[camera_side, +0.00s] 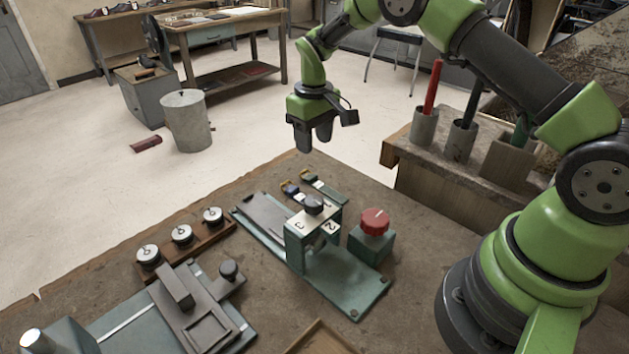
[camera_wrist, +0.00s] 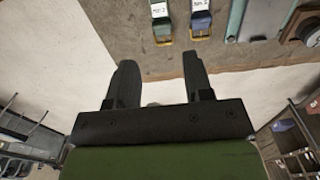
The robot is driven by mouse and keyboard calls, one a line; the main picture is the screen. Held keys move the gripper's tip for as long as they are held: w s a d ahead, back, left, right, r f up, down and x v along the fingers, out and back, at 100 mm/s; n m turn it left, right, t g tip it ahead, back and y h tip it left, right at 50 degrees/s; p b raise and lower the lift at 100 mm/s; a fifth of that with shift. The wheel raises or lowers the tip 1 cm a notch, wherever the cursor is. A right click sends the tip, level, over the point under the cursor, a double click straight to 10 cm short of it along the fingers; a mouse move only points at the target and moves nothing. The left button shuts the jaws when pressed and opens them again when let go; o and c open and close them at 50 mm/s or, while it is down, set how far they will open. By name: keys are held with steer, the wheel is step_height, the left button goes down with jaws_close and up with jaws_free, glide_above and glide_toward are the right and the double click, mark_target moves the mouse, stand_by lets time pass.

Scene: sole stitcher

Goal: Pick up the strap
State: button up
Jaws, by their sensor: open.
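Two small labelled straps with yellowish metal ends lie side by side on the bench; I cannot tell which one is meant. The blue strap (camera_side: 290,189) and the green strap (camera_side: 312,180) are near the bench's far edge, behind the stitcher. In the wrist view the green strap (camera_wrist: 162,27) and the blue strap (camera_wrist: 200,20) show at the top, partly cut off, with white labels. My gripper (camera_side: 314,142) is open and empty, in the air near the far bench edge, above and beyond the straps. Its fingers (camera_wrist: 160,80) point toward the bench and touch neither strap.
The teal stitcher (camera_side: 345,286) with numbered faces stands close in front of the straps. A red knob (camera_side: 375,222) on a teal box is to its right. A rack of dials (camera_side: 182,236) is left. Cups with tools (camera_side: 424,125) stand on a block at right.

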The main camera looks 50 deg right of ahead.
mark_target(313, 177)
step_height(313, 177, down, 9)
steer(key=shift+a, duration=0.1)
steer(key=c, duration=0.7)
